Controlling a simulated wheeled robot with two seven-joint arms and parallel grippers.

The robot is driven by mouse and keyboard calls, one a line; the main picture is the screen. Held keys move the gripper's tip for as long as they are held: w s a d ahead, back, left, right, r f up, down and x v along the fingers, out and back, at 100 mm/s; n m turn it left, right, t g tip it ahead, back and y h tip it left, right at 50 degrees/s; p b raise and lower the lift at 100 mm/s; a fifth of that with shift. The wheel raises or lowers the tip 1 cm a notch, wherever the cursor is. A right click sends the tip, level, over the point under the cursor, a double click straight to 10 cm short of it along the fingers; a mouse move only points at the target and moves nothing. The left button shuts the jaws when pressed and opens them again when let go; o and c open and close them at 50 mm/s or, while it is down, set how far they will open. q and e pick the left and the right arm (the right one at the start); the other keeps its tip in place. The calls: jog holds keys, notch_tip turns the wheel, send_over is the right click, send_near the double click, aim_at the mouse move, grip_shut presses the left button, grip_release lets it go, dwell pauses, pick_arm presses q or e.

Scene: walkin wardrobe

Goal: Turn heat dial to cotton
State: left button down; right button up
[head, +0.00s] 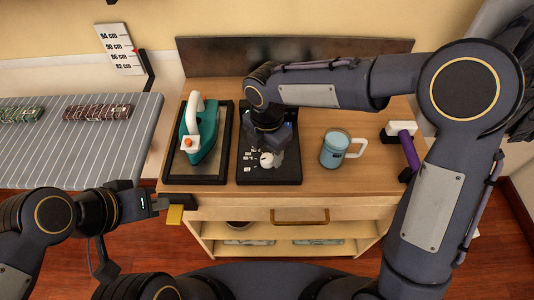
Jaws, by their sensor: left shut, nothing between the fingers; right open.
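A black panel (285,173) lies on the wooden cabinet top, with small white labels on its face. A pale round knob (266,160), which looks like the heat dial, sits on it among the labels. The label text and the dial's setting are too small to read. My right gripper (271,148) is open and points down over the panel, just behind the knob. Its fingers partly hide the panel, and I cannot tell whether they touch the knob. My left gripper (178,208) is shut and empty in front of the cabinet's left front corner, away from the panel.
A teal iron (205,140) with an orange knob rests on a black-framed stand (215,176) left of the panel. A blue mug (334,150) and a purple-handled tool (408,150) stand to the right. A striped ironing board (75,145) is at the left.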

jog(key=shift+f, duration=1.1)
jog(key=shift+c, duration=0.2)
jog(key=c, duration=0.9)
